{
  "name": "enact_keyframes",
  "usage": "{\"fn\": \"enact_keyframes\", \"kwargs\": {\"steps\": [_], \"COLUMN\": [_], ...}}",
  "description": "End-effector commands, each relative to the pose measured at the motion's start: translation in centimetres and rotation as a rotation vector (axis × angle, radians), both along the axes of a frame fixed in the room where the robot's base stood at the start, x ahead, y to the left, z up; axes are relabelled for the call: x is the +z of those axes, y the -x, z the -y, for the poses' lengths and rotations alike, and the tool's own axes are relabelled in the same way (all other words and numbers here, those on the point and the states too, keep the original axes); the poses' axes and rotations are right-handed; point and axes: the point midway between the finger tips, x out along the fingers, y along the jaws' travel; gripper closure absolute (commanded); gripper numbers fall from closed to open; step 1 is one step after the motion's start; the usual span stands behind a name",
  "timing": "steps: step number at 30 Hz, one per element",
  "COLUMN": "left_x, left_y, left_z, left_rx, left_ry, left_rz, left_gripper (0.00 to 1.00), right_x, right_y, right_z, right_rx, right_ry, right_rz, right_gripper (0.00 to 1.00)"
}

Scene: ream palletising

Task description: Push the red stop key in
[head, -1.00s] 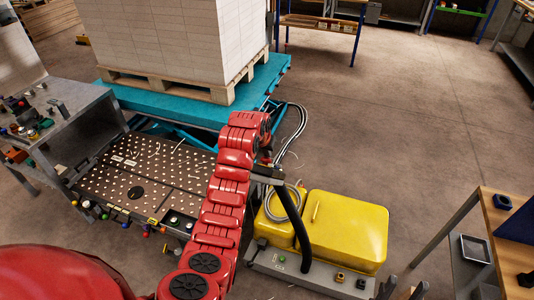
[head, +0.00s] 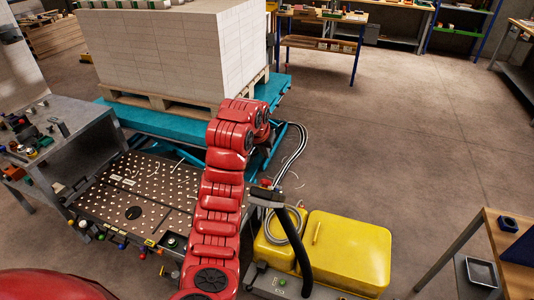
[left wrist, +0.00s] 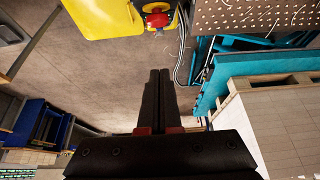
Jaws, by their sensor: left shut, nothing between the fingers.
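The red stop key (left wrist: 157,18) is a red mushroom-shaped knob on a yellow round base at the top of the left wrist view, beside the yellow unit. In the head view it shows small and red (head: 265,183), just right of my red left arm. My left gripper (left wrist: 160,72) is shut and empty, with its dark fingers together. It is apart from the key, which lies beyond the fingertips in the left wrist picture. My right gripper is not in view.
The yellow unit (head: 345,250) has a black hose (head: 303,250) at its left. A teal lift table (head: 160,122) bears a pallet with a tall pale stack (head: 180,60). A perforated panel (head: 125,200) lies left of my arm. Open floor (head: 420,130) lies to the right.

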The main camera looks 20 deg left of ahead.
Motion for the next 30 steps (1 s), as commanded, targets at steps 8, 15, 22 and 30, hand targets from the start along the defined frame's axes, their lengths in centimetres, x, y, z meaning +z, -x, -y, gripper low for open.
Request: {"fn": "enact_keyframes", "kwargs": {"steps": [8, 15, 22, 30], "left_x": [1.0, 1.0, 0.9, -2.7], "left_y": [0.4, 0.4, 0.3, -5.3], "left_z": [0.1, 0.0, 0.0, 0.2], "left_rx": [-0.001, -0.002, -0.001, -0.001], "left_ry": [-0.002, -0.001, -0.001, -0.026], "left_rz": [0.002, 0.004, 0.01, 0.306], "left_gripper": [1.0, 1.0, 1.0, 1.0], "right_x": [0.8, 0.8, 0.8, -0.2], "right_y": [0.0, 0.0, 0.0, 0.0], "right_z": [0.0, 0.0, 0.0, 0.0], "right_rx": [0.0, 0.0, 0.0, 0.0], "right_ry": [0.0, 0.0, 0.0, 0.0], "right_rz": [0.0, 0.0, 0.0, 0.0], "right_gripper": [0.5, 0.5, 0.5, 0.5]}}
